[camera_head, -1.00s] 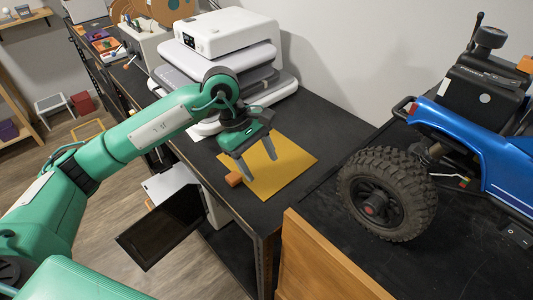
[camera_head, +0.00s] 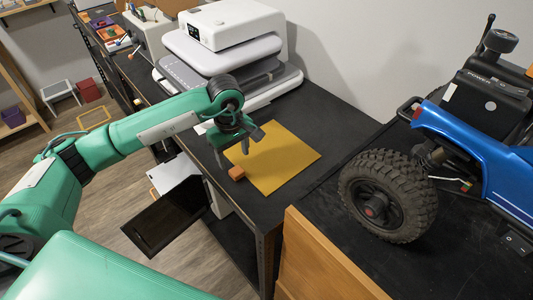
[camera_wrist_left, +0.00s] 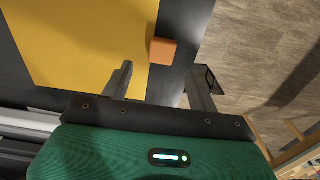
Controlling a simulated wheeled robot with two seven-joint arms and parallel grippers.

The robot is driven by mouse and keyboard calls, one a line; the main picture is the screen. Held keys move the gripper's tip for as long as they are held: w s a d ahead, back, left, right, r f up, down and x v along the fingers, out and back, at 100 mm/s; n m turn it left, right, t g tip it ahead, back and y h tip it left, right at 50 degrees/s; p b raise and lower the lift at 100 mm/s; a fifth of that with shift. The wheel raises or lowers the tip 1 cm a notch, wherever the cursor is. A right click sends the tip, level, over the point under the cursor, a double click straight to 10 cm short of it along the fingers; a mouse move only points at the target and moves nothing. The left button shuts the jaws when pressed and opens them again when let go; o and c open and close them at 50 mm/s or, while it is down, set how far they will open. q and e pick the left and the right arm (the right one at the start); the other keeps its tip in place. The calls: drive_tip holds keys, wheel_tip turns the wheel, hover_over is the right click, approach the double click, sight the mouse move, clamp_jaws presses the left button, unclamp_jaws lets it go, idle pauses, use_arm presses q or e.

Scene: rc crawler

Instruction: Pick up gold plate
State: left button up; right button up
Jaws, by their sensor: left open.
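The gold plate (camera_head: 283,158) is a flat yellow square lying on the black bench top. In the left wrist view the gold plate (camera_wrist_left: 75,40) fills the upper left. A small orange block (camera_head: 237,173) sits at the plate's near left edge; it also shows in the left wrist view (camera_wrist_left: 163,51). My left gripper (camera_head: 232,158) is open and empty above the plate's left edge. In the left wrist view one finger of the gripper (camera_wrist_left: 158,78) shows against the plate and the other beyond its edge. My right gripper is out of view.
A white machine (camera_head: 235,28) stands behind the plate on the bench. A blue RC crawler (camera_head: 470,150) with a large black wheel (camera_head: 388,195) stands at right. A wooden panel (camera_head: 320,262) is at the near edge. Bare bench surrounds the plate's right side.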

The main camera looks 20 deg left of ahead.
sight(237, 170)
use_arm(q)
drive_tip(key=shift+s+f+p, duration=0.1)
drive_tip(key=shift+f+p, duration=0.15)
drive_tip(key=shift+p, duration=0.05)
drive_tip(key=f, duration=0.1)
drive_tip(key=f+p, duration=0.2)
drive_tip(key=f, duration=0.1)
drive_tip(key=shift+s+d, duration=0.2)
drive_tip(key=shift+d, duration=0.05)
drive_tip(key=shift+f, duration=0.3)
drive_tip(key=shift+w, duration=0.1)
drive_tip(key=c, duration=1.2)
